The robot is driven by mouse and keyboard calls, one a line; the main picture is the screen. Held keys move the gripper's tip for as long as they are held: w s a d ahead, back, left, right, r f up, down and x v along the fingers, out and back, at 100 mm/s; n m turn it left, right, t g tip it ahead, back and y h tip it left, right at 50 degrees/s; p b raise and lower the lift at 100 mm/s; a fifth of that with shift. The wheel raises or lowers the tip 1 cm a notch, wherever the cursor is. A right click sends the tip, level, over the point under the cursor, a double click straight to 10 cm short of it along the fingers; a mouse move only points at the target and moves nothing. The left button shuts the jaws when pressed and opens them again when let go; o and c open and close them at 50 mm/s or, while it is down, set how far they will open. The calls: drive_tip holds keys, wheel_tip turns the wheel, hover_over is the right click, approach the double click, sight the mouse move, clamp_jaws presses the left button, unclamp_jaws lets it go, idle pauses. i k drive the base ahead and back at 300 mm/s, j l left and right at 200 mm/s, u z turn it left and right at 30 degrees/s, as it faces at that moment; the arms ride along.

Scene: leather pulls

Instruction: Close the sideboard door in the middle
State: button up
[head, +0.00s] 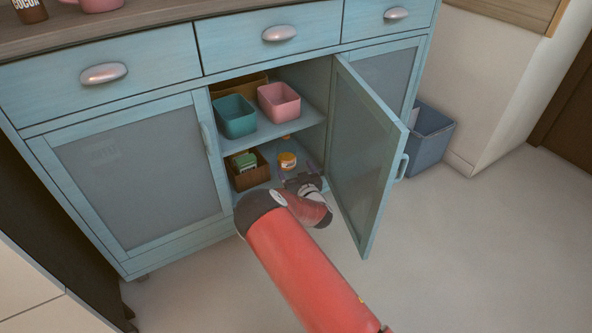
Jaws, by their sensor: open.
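The sideboard (150,88) is light blue with a wooden top. Its middle door (362,150) stands wide open, hinged on its right side and swung out toward me. The door has a glass-like panel and a handle (402,167) on its outer face, at the free edge. My gripper (302,182) is open in front of the lower part of the open compartment, left of the door's inner face. My red arm hides part of the compartment's bottom. I cannot tell whether the gripper touches the door.
The compartment holds a teal bin (236,117), a pink bin (279,102), a brown box (250,171) and a small jar (287,161). The left door (140,170) is shut. A grey-blue bin (428,140) stands on the floor right of the open door. Floor in front is clear.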

sight(365, 142)
drive_tip(key=k, duration=1)
